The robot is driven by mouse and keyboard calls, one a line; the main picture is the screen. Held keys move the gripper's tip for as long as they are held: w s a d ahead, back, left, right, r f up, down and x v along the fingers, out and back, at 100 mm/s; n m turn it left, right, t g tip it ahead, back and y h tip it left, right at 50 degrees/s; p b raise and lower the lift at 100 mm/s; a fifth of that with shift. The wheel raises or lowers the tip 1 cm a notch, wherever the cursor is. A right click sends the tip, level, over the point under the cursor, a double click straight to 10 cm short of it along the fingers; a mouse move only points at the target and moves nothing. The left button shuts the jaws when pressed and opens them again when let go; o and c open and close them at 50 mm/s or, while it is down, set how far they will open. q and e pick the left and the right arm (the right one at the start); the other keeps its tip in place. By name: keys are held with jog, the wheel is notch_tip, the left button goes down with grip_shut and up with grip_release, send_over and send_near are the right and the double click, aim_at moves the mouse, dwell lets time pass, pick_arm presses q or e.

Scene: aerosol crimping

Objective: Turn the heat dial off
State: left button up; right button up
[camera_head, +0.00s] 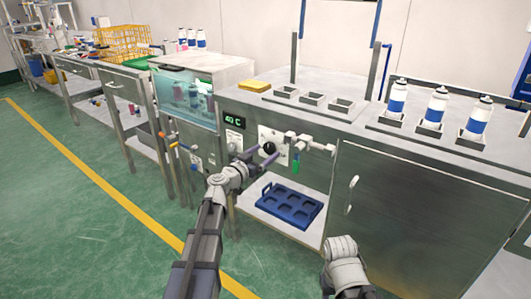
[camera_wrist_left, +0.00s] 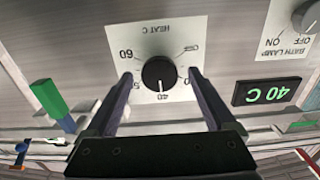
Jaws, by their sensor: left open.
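The heat dial (camera_wrist_left: 159,73) is a round black knob on a white "HEAT C" plate (camera_wrist_left: 170,40). In the wrist view, which shows the plate upside down, its white mark points toward the 40. In the head view the dial (camera_head: 268,148) is on the front panel of the metal bench. My left gripper (camera_wrist_left: 160,78) is open, with one dark finger on each side of the dial. I see gaps between the fingers and the knob. In the head view the left gripper (camera_head: 263,155) reaches up to the panel. My right gripper is not visible; only a pale arm part shows low in the picture.
A green "40 C" display (camera_head: 234,121) sits left of the dial. A green-handled lever (camera_head: 296,162) is close on its right. A bath lamp knob (camera_wrist_left: 307,17) shows in the wrist view. A blue tray (camera_head: 290,204) lies on the shelf below.

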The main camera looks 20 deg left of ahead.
pick_arm(q)
jog(key=shift+w+d, duration=0.2)
jog(key=shift+w, duration=0.2)
jog(key=c, duration=1.4)
